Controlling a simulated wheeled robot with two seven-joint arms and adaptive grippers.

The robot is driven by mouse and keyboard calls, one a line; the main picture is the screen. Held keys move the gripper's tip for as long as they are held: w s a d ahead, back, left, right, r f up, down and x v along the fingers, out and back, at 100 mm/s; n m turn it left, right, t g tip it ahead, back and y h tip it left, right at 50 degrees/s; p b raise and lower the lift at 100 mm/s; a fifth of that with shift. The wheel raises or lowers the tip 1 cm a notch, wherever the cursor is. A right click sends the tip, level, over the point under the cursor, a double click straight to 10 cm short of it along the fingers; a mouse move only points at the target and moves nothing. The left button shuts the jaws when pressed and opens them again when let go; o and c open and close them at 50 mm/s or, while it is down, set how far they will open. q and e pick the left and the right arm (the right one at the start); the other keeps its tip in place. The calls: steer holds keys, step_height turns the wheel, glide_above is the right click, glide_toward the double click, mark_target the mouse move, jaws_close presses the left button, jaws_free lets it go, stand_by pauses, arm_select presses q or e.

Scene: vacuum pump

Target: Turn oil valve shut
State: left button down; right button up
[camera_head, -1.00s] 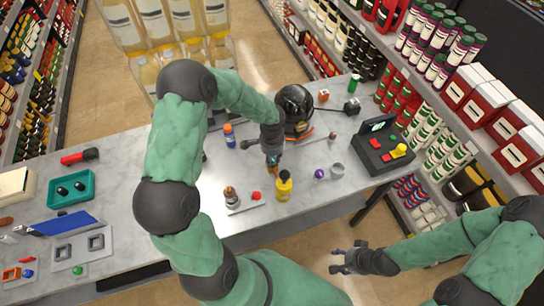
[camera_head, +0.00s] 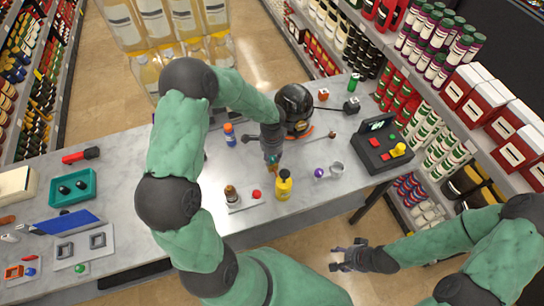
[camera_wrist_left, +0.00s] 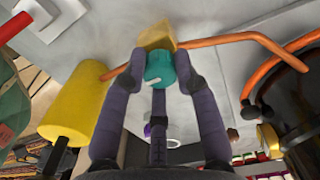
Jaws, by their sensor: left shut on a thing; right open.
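The oil valve shows in the left wrist view as a teal knob (camera_wrist_left: 160,68) on a brass-coloured block (camera_wrist_left: 157,38). Copper-orange pipe (camera_wrist_left: 225,39) runs to both sides of the block. My left gripper (camera_wrist_left: 157,82) has its fingers around the teal knob and is shut on it. In the head view my left gripper (camera_head: 273,162) points down over the table, and its fingers mostly hide the valve. A round black shiny body (camera_head: 294,103), probably the pump, stands just behind it. My right gripper (camera_head: 345,258) is open and empty, beyond the table's front edge.
A control box with coloured buttons (camera_head: 384,145) is at the right end. The table's (camera_head: 330,205) front edge is nearby.

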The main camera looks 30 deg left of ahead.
mark_target(272, 157)
arm_select(q)
steer(key=c, duration=0.9)
jaws_free()
steer(key=shift+c, duration=0.2)
step_height(272, 157, up, 12)
